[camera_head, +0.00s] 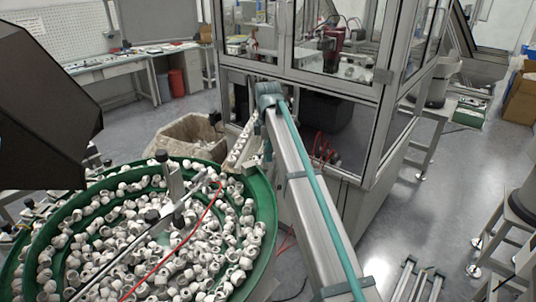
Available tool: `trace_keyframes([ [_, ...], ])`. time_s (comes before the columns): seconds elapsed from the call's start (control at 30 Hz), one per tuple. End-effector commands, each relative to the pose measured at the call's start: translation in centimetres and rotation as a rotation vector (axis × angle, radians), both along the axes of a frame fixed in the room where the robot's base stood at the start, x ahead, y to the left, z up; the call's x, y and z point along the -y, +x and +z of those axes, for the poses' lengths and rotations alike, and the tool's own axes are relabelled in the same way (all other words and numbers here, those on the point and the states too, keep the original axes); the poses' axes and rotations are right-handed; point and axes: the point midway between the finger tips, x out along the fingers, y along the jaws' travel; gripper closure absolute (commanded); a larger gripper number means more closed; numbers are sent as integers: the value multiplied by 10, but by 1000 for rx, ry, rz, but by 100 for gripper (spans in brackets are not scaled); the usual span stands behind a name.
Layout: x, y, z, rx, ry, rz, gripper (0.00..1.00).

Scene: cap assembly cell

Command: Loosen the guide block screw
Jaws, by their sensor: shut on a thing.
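A green bowl feeder (262,205) full of white caps (205,245) fills the lower left. A metal bracket (174,185) with a rod stands over the caps. It carries dark knobs, one at the top of the post (161,156) and one lower down (152,215). I cannot tell which part, if any, is the guide block screw. My gripper is not visible.
A long rail with a teal strip (318,190) runs from the bowl's right towards the glazed machine cabinet (330,85). A thin red tube (180,245) crosses the bowl. A lined bin (187,135) stands behind it.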

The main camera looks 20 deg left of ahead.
Motion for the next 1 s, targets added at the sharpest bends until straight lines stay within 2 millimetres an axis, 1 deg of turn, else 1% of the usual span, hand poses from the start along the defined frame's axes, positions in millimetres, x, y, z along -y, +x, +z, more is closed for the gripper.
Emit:
trace_keyframes([
  [0.23, -1, 0, 0, 0, 1, 48, 100],
  [0.63, -1, 0, 0, 0, 1, 52, 100],
  [0.67, -1, 0, 0, 0, 1, 52, 75],
  [0.7, -1, 0, 0, 0, 1, 52, 68],
  [0.77, -1, 0, 0, 0, 1, 52, 58],
  [0.8, -1, 0, 0, 0, 1, 52, 54],
  [1.0, 0, 0, 0, 0, 1, 51, 54],
])
